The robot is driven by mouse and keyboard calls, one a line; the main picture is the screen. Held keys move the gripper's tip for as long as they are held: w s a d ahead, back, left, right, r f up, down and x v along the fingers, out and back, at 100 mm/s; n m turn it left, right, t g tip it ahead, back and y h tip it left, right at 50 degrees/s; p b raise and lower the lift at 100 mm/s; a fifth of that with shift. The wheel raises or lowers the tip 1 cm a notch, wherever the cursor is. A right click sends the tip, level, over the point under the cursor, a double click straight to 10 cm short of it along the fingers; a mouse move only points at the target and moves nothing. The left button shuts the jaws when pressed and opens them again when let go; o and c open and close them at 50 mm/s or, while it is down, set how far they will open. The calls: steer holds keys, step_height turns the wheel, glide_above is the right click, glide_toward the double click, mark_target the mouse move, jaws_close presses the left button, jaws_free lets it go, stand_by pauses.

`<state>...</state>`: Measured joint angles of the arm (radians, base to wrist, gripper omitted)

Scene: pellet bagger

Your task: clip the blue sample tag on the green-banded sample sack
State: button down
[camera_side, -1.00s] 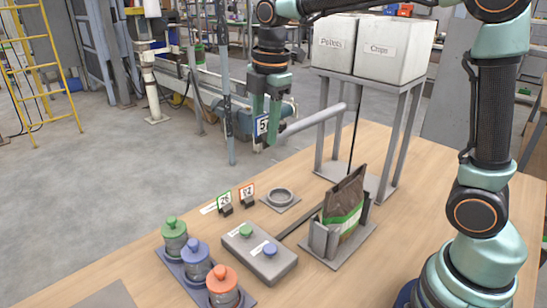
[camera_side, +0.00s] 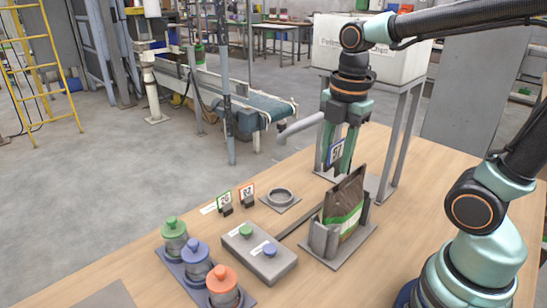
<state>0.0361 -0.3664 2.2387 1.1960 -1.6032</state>
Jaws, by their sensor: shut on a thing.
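The sample sack (camera_side: 343,207) is brown with a green band and stands upright in a grey holder (camera_side: 324,241) on the right of the table.
A green tag (camera_side: 225,201) and an orange tag (camera_side: 247,195) stand in small clips. The hopper stand (camera_side: 401,135) rises behind my gripper.

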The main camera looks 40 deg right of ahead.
mark_target(331, 190)
steer(key=shift+f, duration=3.1)
steer(key=shift+f, duration=0.45)
steer(key=shift+c, duration=2.2)
jaws_free()
steer(key=shift+r, duration=0.1)
steer(key=r, duration=0.8)
steer(key=s+r, duration=0.1)
steer(key=r, duration=0.3)
